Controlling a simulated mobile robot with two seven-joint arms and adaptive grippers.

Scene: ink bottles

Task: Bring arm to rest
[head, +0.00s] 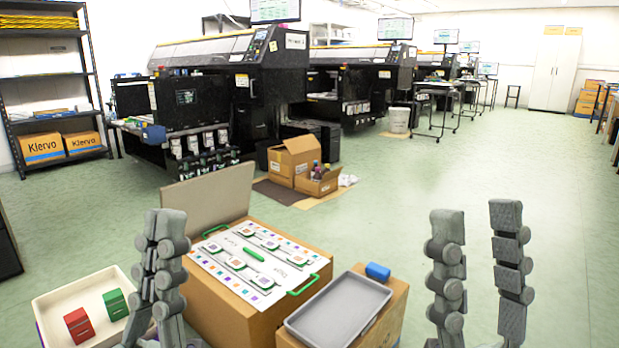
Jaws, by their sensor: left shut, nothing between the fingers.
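My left gripper (164,222) points up at the lower left of the head view. Its fingers are together with nothing held, in front of the left side of a cardboard box (222,305). My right gripper (477,212) points up at the lower right. Its two fingers stand well apart, with only floor showing between them. No object is in either gripper.
A printed white board (222,262) with green handles lies on the cardboard box. A white tray (60,293) at left holds red (79,325) and green (115,304) blocks. Open floor lies right.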

